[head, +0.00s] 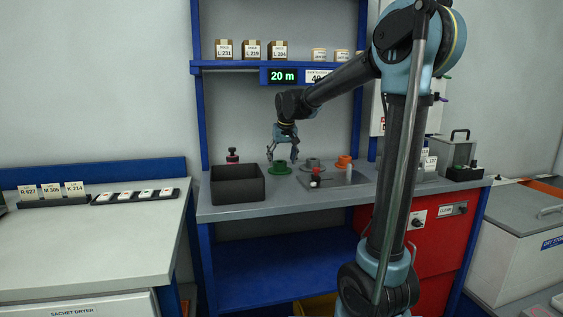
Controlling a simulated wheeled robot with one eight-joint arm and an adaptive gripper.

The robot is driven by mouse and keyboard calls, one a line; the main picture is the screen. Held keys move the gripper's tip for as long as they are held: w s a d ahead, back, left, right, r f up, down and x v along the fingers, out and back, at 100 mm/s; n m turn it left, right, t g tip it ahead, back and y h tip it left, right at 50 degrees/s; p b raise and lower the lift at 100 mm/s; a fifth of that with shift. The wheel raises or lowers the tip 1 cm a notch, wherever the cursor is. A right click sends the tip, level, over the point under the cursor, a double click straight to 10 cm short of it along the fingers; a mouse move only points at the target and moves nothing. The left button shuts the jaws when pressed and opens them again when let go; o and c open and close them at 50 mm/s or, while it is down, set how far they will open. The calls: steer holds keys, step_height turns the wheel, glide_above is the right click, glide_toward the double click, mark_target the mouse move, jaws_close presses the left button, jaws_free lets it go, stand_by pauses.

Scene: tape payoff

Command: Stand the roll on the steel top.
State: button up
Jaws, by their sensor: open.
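My gripper (282,157) is open, pointing down over the steel top (228,212) of the workbench. A green roll-like piece (280,169) sits directly below and between the fingertips; I cannot tell whether they touch it. An orange piece (343,161) stands further right. Which of these is the task's roll is not clear from this view.
A dark open bin (238,184) stands left of the gripper, with a dark red-topped bottle (232,156) behind it. A small red-and-white item (315,179) and a pale cylinder (349,174) are on the plate. A shelf (240,67) with boxes and a lit display (283,76) hangs above.

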steer(key=s, duration=0.3)
steer(key=s+d, duration=0.1)
steer(key=s, duration=0.2)
steer(key=s+d, duration=0.1)
steer(key=s, duration=0.1)
steer(key=shift+s+d, duration=0.25)
steer(key=shift+s, duration=0.15)
